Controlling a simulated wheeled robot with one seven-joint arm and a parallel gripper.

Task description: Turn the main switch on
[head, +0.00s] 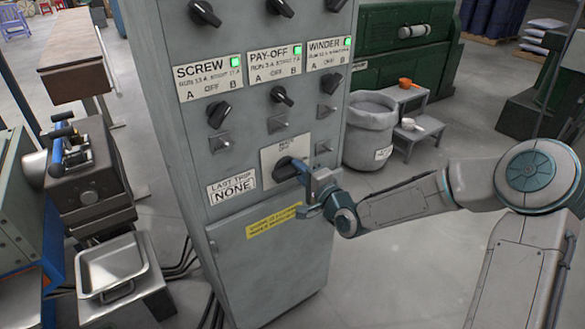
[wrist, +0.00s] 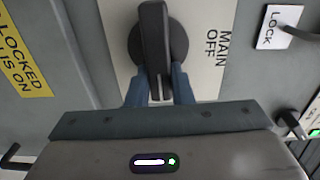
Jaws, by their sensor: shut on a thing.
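The main switch is a black rotary knob (head: 284,168) on a pale plate marked "MAIN OFF" (head: 285,150), low on the front of the grey control cabinet (head: 250,225). In the wrist view the knob (wrist: 153,40) has a long raised handle. My gripper (head: 304,172) reaches in from the right. In the wrist view its two blue fingers (wrist: 160,85) are shut on the near end of the knob's handle, one on each side. The "ON" side of the plate is not clear to read.
Above are smaller knobs under lit labels SCREW (head: 208,78), PAY-OFF (head: 275,64) and WINDER (head: 328,53). A "LOCK" label (wrist: 275,25) sits beside the plate. A grey bin (head: 371,130) and small steps (head: 412,130) stand right of the cabinet. A metal tray (head: 111,266) is at left.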

